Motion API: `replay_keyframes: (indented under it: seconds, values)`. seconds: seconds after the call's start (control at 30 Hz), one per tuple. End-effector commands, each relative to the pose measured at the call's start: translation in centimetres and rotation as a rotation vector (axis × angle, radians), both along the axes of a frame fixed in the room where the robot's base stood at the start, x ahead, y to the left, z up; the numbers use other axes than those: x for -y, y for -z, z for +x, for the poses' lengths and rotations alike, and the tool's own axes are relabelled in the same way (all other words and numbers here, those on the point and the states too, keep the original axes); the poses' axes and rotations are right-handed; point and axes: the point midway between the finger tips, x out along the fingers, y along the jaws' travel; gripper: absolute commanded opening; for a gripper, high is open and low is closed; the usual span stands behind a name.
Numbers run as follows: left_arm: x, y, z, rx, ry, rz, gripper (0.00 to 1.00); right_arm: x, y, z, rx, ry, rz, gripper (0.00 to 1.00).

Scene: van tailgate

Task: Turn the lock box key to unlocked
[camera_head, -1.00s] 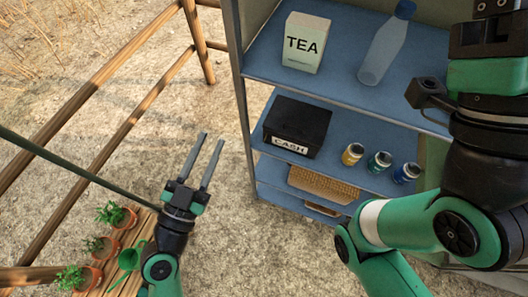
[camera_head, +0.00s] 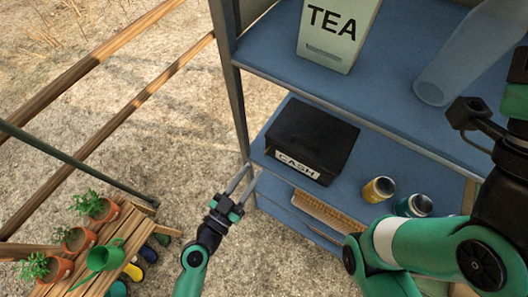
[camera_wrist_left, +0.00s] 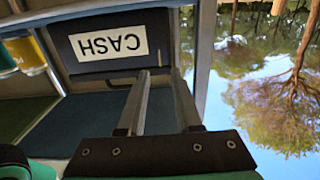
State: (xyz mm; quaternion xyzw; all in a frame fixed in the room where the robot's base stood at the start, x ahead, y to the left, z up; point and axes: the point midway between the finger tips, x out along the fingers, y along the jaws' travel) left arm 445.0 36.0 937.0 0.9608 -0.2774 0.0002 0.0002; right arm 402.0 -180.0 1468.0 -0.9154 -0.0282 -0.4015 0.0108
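The lock box is a black box with a white CASH label (camera_head: 312,138), sitting on the blue middle shelf in the head view. In the left wrist view the box (camera_wrist_left: 150,60) appears upside down, its label facing the camera. I cannot make out a key or lock in either view. My left gripper (camera_head: 250,170) is open and empty, just left of and below the box's front corner in the head view. In the left wrist view its two fingers (camera_wrist_left: 162,72) are apart and point toward the box. My right gripper is not in view; only the right arm shows.
Yellow (camera_head: 378,190) and teal (camera_head: 413,205) jars are right of the box. A metal post (camera_head: 228,85) rises close by the left gripper. Potted plants (camera_head: 75,240) stand lower left.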

Motion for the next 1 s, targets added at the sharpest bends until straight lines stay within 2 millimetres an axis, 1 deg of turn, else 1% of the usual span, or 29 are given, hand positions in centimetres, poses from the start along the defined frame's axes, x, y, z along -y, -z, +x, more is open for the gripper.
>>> replay_keyframes:
  seconds: [0.03, 0.1, 0.2, 0.3, 0.43, 0.67, 0.7, 0.83, 0.87, 1.0]
  values:
    - [0.8, -0.2, 1.0, 0.001, 0.004, 0.000, 0.33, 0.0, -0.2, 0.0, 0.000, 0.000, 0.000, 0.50]
    - [1.6, -0.1, 2.4, 0.001, 0.003, -0.001, 0.33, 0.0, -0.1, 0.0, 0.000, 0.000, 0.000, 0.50]
    - [2.6, -0.1, 4.0, 0.001, 0.002, -0.001, 0.33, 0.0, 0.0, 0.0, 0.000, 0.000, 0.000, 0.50]
    - [3.3, 0.0, 5.1, 0.001, 0.001, 0.001, 0.33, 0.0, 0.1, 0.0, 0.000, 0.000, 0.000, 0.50]
    - [3.7, 0.0, 5.8, 0.000, 0.000, 0.000, 0.33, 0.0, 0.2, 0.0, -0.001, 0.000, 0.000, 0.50]
    - [3.7, 0.0, 5.8, 0.000, 0.000, 0.000, 0.33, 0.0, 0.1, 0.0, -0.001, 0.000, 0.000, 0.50]
    - [3.7, 0.0, 5.8, 0.000, 0.000, 0.000, 0.26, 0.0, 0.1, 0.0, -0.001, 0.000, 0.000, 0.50]
    - [3.7, 0.0, 5.8, 0.000, 0.000, 0.000, 0.02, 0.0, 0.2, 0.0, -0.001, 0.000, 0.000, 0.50]
    - [3.7, 0.0, 5.8, 0.000, 0.000, 0.000, 0.00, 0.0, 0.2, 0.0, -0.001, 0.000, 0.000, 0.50]
    - [3.7, 0.0, 5.8, 0.000, 0.000, 0.000, 0.00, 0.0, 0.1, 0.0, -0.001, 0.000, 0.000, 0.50]
